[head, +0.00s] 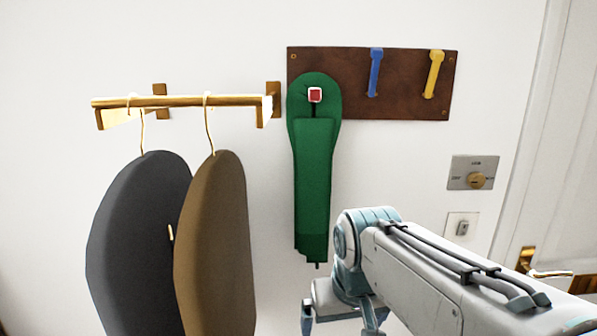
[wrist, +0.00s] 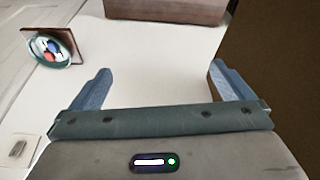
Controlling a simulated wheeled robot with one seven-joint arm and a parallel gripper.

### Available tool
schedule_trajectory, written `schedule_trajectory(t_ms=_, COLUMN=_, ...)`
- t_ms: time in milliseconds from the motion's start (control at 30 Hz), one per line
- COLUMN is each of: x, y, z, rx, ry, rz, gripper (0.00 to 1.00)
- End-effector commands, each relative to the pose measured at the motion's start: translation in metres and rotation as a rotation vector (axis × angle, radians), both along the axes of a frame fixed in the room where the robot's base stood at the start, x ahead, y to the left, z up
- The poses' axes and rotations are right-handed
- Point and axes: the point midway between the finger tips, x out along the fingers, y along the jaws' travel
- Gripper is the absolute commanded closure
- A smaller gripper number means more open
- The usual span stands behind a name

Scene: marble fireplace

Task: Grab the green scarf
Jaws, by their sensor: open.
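The green scarf (head: 314,180) hangs in the head view from a hook with a red square end (head: 315,95) on a dark wooden board (head: 335,65). It hangs straight down against the white wall, its top looped over the hook. My gripper (head: 340,318) is low in the head view, below and slightly right of the scarf's lower end, apart from it. In the wrist view my gripper (wrist: 160,78) has its two fingers spread wide with nothing between them. I cannot make out the scarf in the wrist view.
Blue (head: 375,72) and yellow (head: 433,74) hooks are empty. Left of the scarf, a brass rail (head: 180,101) holds a dark grey garment (head: 135,240) and a brown garment (head: 215,250) on hangers. A knob plate (head: 473,172), switch (head: 461,226) and door handle (head: 540,268) are right.

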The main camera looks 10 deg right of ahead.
Motion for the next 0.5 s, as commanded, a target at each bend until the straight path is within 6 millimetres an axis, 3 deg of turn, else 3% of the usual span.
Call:
schedule_trajectory(t_ms=33, x=0.015, y=0.0, z=0.029, rx=0.002, ry=-0.007, rz=-0.006, gripper=0.0)
schedule_trajectory(t_ms=100, x=0.033, y=-0.001, z=0.06, rx=0.003, ry=-0.013, rz=-0.016, gripper=0.0)
schedule_trajectory(t_ms=500, x=0.116, y=-0.006, z=0.221, rx=0.003, ry=-0.045, rz=-0.07, gripper=0.0)
